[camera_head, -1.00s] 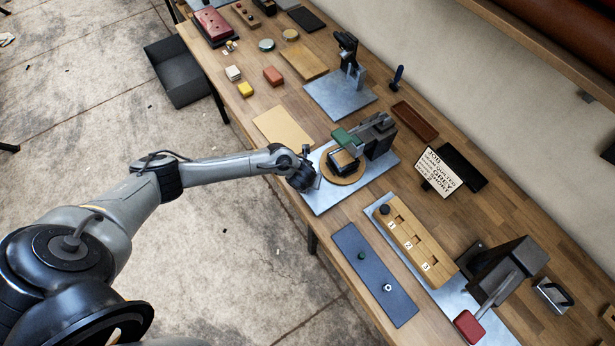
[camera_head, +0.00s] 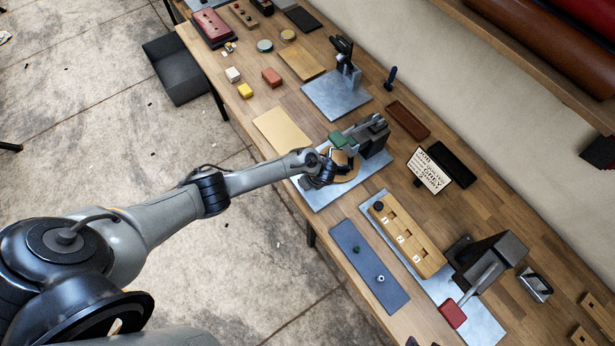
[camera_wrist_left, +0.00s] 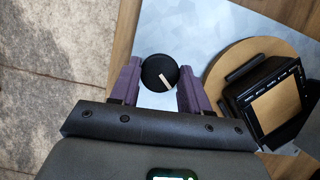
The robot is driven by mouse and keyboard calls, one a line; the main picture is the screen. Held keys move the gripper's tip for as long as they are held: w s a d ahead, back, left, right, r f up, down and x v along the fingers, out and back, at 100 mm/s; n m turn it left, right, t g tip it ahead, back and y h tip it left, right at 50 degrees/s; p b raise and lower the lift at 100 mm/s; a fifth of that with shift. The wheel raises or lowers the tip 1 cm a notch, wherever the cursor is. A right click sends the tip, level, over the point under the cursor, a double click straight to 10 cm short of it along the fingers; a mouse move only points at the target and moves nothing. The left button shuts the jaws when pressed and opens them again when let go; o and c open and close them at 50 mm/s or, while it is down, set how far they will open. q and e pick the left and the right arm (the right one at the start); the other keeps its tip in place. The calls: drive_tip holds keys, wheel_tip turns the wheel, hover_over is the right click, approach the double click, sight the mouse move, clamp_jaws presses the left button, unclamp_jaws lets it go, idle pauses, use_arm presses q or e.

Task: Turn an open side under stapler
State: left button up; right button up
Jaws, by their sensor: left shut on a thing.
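The stapler (camera_head: 371,136) is a dark grey machine with a green part (camera_head: 342,139) reaching over a round wooden disc (camera_head: 350,177). A black open frame sits on the disc; it shows clearly in the left wrist view (camera_wrist_left: 238,108), with wood visible through its opening. My left gripper (camera_head: 319,170) is at the plate's near side, beside the disc. In the left wrist view, its purple fingers (camera_wrist_left: 161,75) are shut on a round black knob (camera_wrist_left: 160,70) with a pale line. In the head view, my gripper hides the knob and part of the disc. My right gripper is out of view.
The stapler stands on a metal plate (camera_head: 318,196). A tan board (camera_head: 283,135) lies to its left. A wooden block with numbered slots (camera_head: 407,240) and a blue-grey mat (camera_head: 365,275) lie nearer the bottom right. A job card (camera_head: 427,170) stands to the right.

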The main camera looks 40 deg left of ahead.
use_arm(q)
drive_tip(key=n+g, duration=0.1)
drive_tip(key=n, duration=0.2)
drive_tip(key=shift+w+d+n, duration=0.1)
drive_tip(key=shift+w+n, duration=0.05)
drive_tip(key=shift+n, duration=0.25)
drive_tip(key=shift+w+n+g+h, duration=0.15)
drive_tip(key=shift+n+g, duration=0.35)
drive_tip(key=shift+n, duration=0.5)
drive_tip(key=shift+s+n+g+h, duration=0.1)
drive_tip(key=shift+n+g+h, duration=0.3)
drive_tip(key=shift+n, duration=0.6)
drive_tip(key=shift+r+y, duration=0.1)
drive_tip(key=shift+y, duration=0.15)
drive_tip(key=o, duration=1)
drive_tip(key=shift+o, duration=0.2)
drive_tip(key=p+v, duration=0.2)
drive_tip(key=v, duration=0.8)
drive_tip(key=shift+w+r+p, duration=0.2)
drive_tip(key=shift+r+p, duration=0.1)
drive_tip(key=shift+r, duration=0.05)
